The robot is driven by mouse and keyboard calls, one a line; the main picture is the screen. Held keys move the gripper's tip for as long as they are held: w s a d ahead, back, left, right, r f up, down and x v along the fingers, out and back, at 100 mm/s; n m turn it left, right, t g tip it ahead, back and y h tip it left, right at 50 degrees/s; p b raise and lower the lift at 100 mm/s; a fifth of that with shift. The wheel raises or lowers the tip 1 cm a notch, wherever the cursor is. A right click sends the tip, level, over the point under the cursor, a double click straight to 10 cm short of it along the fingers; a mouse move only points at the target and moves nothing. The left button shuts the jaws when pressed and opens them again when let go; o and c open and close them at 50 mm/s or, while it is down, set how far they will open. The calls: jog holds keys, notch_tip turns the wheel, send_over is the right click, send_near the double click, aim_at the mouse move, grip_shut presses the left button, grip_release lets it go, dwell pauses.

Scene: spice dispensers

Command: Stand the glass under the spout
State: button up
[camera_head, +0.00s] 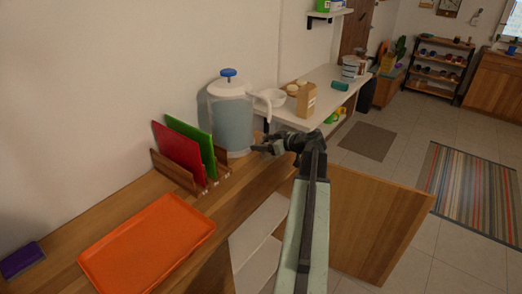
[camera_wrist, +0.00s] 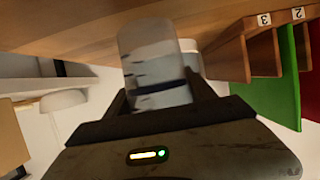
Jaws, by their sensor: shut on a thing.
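The dispenser (camera_head: 231,122) is a large clear jar with a white lid and blue top, standing on the wooden counter against the wall. My gripper is low at the right side of the dispenser. In the wrist view my gripper (camera_wrist: 160,92) is shut on a clear glass (camera_wrist: 150,55), with a finger on each side of it. The glass is hard to make out in the head view, and I cannot tell whether its base touches the counter.
A rack with a red board (camera_head: 179,152) and a green board (camera_head: 190,140) stands left of the dispenser. An orange tray (camera_head: 148,245) lies in front. A white shelf to the right holds a bowl (camera_head: 273,97) and a brown carton (camera_head: 306,100).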

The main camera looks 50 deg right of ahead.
jog(key=shift+s+f, duration=0.2)
jog(key=shift+f, duration=0.5)
jog(key=shift+w+a+r, duration=0.1)
jog(key=shift+w+r, duration=0.05)
jog(key=shift+w, duration=0.05)
jog(key=shift+s+f, duration=0.1)
jog(key=shift+f, duration=0.1)
jog(key=o, duration=1.6)
jog(key=shift+r, duration=0.15)
jog(key=shift+s+r+p, duration=0.15)
jog(key=shift+r+p, duration=0.1)
jog(key=shift+p, duration=0.05)
jog(key=p+v, duration=0.4)
jog(key=v, duration=0.7)
jog(key=shift+s, duration=0.35)
